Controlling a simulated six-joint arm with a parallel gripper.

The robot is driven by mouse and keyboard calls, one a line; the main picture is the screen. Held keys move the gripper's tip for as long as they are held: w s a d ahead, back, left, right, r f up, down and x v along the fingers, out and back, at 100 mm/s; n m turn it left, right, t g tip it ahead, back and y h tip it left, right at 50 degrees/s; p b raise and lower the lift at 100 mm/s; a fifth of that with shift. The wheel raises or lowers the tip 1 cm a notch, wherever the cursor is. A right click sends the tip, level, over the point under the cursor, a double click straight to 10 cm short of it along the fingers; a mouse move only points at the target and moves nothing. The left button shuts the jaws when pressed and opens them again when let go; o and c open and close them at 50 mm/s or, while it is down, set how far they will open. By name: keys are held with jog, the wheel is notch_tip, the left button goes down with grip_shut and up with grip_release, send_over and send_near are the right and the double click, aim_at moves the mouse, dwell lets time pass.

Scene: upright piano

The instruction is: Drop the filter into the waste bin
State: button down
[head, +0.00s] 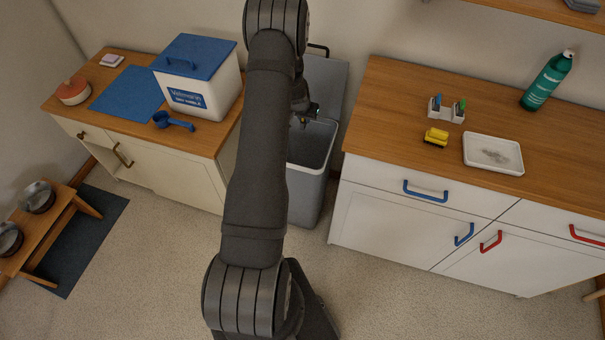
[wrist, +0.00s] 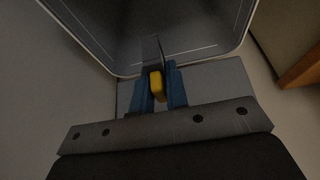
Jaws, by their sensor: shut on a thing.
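The grey waste bin (head: 308,183) stands in the gap between the two cabinets with its lid (head: 325,85) raised behind it. My gripper (head: 303,120) is over the bin's opening, partly hidden by my arm in the head view. In the wrist view my gripper (wrist: 160,85) has its blue fingers closed on a small yellow part. A dark thin piece extends beyond it; together they seem to be the filter (wrist: 156,84). The bin's rim and inner walls (wrist: 210,45) are just ahead of the fingertips. The bin's floor looks bare where visible.
On the left cabinet are a white container with blue lid (head: 205,97), a blue scoop (head: 172,121) and a blue mat (head: 127,93). The right counter holds a white tray (head: 470,160), a yellow-black block (head: 436,137) and a green bottle (head: 545,82). Cabinet sides flank the bin.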

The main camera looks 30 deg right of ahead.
jog(key=shift+f, duration=1.1)
jog(key=c, duration=1.3)
grip_release()
jog(key=shift+c, duration=0.2)
jog(key=v, duration=1.7)
jog(key=shift+r, duration=0.2)
jog(key=shift+f, duration=0.1)
jog(key=x, duration=1.7)
jog(key=shift+f, duration=0.1)
